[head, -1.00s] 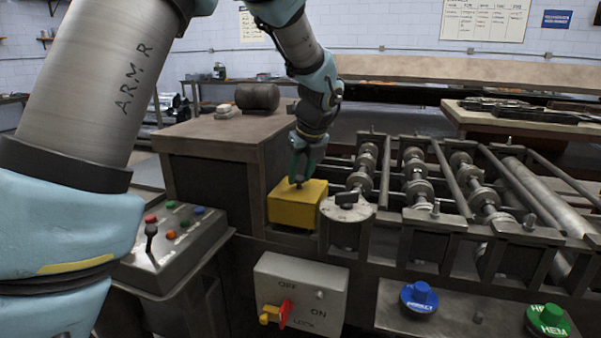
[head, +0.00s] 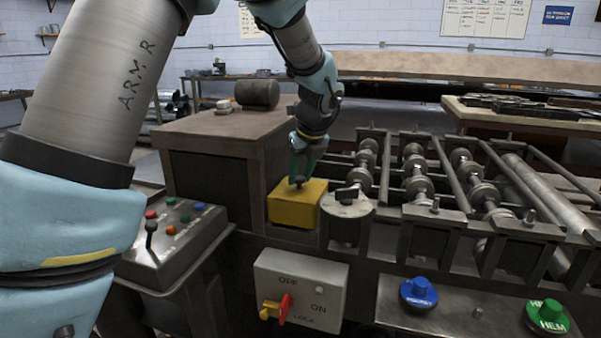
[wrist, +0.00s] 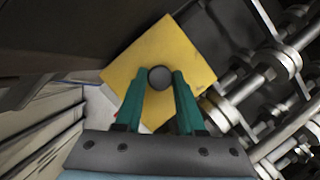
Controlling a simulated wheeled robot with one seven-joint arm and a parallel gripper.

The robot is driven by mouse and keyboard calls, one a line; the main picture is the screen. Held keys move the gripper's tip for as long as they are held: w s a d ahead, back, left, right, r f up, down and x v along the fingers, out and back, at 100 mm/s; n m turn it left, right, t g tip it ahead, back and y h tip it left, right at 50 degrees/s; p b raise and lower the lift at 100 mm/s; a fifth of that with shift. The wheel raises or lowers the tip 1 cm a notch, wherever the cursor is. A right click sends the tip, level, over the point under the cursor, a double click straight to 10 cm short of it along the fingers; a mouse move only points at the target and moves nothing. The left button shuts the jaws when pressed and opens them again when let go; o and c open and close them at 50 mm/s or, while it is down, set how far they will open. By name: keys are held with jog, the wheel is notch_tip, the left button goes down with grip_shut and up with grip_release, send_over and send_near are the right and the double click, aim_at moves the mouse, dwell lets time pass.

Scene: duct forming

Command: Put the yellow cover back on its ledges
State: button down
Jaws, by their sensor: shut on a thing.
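The yellow cover (head: 293,207) is a box-like piece with a dark round knob on top. In the head view it sits between the brown-topped cabinet and the round dial, at the left end of the roller machine. My gripper (head: 298,181) is above it with its fingers on the knob. In the wrist view the cover (wrist: 160,60) appears as a yellow square turned at an angle, and the green fingers of my gripper (wrist: 160,82) close on both sides of the knob (wrist: 160,78). The ledges are hidden, so I cannot tell whether the cover rests on them.
A round dial (head: 347,207) stands close right of the cover. The roller shafts (head: 415,180) extend to the right. The cabinet (head: 215,137) rises on the left. Below are a switch box (head: 301,289) with a red handle, a blue button (head: 418,294) and a green button (head: 547,317).

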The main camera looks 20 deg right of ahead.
grip_release()
dwell(0.8)
notch_tip(320, 180, up, 9)
jog(key=p, duration=0.9)
dwell(0.4)
